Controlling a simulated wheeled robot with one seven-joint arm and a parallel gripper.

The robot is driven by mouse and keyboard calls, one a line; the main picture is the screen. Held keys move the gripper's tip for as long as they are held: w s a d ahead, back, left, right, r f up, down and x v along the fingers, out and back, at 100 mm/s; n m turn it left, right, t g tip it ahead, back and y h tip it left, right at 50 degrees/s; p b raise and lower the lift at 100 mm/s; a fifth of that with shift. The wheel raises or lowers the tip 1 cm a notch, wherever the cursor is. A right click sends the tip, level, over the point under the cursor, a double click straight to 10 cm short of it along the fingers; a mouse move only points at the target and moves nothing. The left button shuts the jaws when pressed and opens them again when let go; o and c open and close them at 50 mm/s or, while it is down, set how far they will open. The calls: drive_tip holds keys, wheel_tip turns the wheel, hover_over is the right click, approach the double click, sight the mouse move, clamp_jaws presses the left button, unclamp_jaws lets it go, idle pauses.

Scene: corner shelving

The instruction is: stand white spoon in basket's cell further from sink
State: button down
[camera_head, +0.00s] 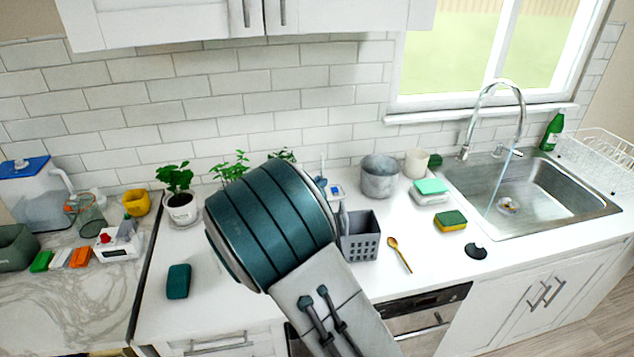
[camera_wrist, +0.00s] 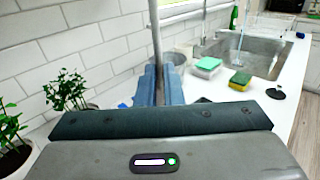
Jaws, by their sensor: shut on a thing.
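The grey basket (camera_head: 361,247) stands on the white counter, partly hidden behind my arm. Its right part, nearer the sink, shows; the cell further from the sink is mostly covered by my arm. In the wrist view, my gripper (camera_wrist: 159,72) has its blue fingers closed on a thin pale upright handle, which I take to be the white spoon (camera_wrist: 156,35). The spoon's lower end is hidden behind the gripper body. In the head view my arm hides most of the gripper, so its height over the basket cannot be told. The sink (camera_head: 540,195) is at the right.
A wooden spoon (camera_head: 400,255) lies right of the basket. A grey pot (camera_head: 380,178), a white cup (camera_head: 416,163) and sponges (camera_head: 450,221) stand toward the sink. Potted plants (camera_head: 180,200) line the wall at left. The counter front left holds a dark teal sponge (camera_head: 178,281).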

wheel_tip(320, 180, down, 10)
drive_tip(key=b, duration=0.6)
idle(0.4)
drive_tip(key=shift+r, duration=0.1)
drive_tip(key=c, duration=1.5)
unclamp_jaws()
drive_tip(key=b+v, duration=0.3)
drive_tip(key=v, duration=1)
drive_tip(key=shift+s+a+b, duration=0.2)
drive_tip(key=shift+s+b, duration=0.1)
drive_tip(key=shift+s, duration=0.05)
drive_tip(key=shift+r, duration=0.1)
